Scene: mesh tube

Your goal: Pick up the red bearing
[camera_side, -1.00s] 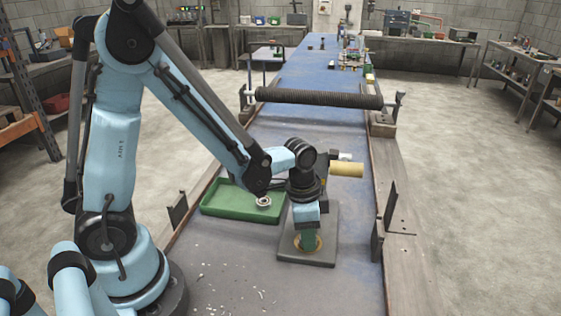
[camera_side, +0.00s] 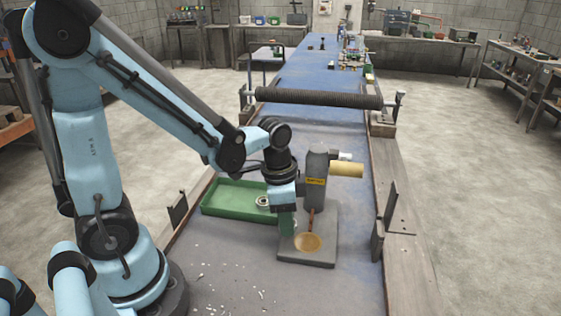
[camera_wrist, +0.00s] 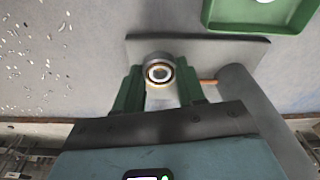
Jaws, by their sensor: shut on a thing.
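My gripper (camera_side: 286,226) has green fingers and hangs just left of the brass disc (camera_side: 307,242) on the grey base plate (camera_side: 322,256). In the wrist view my gripper (camera_wrist: 159,76) is shut on a bearing (camera_wrist: 159,73), a ring with a grey rim and an orange-brown inner edge. Its colour does not read clearly as red. In the side view the fingers hide it. Another, silvery bearing (camera_side: 263,202) lies in the green tray (camera_side: 222,212) at left.
A grey upright press (camera_side: 316,180) with a copper-coloured rod (camera_side: 311,218) stands over the base plate, close to my gripper's right. A dark roller (camera_side: 318,97) spans the bench further back. The front of the bench is clear except for scattered shavings (camera_side: 222,290).

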